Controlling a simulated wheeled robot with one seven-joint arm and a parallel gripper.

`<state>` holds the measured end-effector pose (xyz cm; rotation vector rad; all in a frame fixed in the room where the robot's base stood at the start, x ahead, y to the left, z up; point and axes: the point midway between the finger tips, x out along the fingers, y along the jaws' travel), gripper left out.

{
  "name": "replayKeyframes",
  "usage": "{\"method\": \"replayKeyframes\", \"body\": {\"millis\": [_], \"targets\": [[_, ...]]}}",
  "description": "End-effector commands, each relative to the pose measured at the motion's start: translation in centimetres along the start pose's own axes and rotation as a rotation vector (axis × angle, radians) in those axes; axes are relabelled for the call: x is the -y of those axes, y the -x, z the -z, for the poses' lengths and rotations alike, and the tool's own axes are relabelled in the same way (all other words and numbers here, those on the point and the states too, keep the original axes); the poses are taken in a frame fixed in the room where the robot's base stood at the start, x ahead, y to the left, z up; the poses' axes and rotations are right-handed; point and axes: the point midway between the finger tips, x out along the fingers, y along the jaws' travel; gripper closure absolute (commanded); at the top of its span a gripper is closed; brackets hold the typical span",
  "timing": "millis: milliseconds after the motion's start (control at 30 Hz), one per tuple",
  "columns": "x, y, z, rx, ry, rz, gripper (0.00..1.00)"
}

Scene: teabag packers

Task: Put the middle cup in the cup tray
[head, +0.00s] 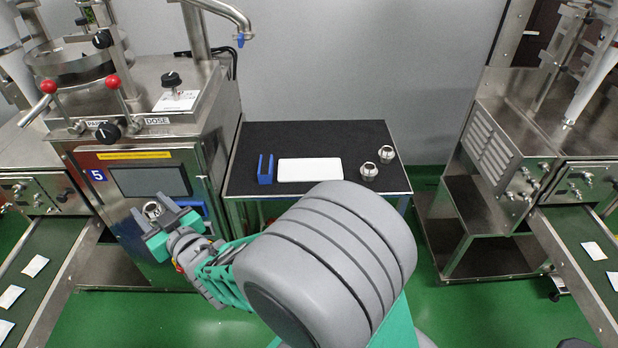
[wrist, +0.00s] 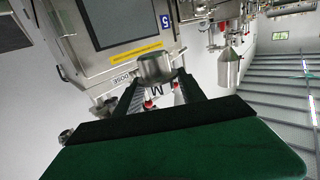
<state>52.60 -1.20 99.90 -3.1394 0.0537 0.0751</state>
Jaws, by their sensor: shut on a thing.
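My gripper (head: 160,217) is shut on a small metal cup (head: 152,209), held up in front of the left machine's panel. In the wrist view my gripper (wrist: 155,88) has its two dark fingers on either side of the cup (wrist: 155,68). Two other metal cups, one nearer (head: 369,171) and one farther (head: 387,154), stand on the right part of the black table. A blue piece (head: 190,208) shows at the machine's front just right of my gripper, partly hidden; I cannot tell whether it is the cup tray.
The black table (head: 340,135) also bears a blue holder (head: 265,170) and a white flat block (head: 310,170). The left machine (head: 150,170), marked 5, stands close behind my gripper. Conveyors with teabags run at both sides. Green floor is open below.

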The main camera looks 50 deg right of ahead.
Motion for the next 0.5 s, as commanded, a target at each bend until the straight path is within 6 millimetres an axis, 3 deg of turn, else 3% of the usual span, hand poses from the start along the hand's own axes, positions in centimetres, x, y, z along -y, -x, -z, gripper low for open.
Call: {"method": "replayKeyframes", "body": {"millis": [167, 267, 367, 500], "targets": [[-7.9, -1.8, -1.3, -0.007, -0.01, -0.191, 1.0], [-13.9, -1.8, -1.0, -0.008, -0.018, -0.345, 1.0], [-20.0, -0.6, -0.4, -0.009, -0.028, -0.518, 1.0], [-27.6, 3.0, 0.9, -0.009, -0.042, -0.761, 1.0]]}}
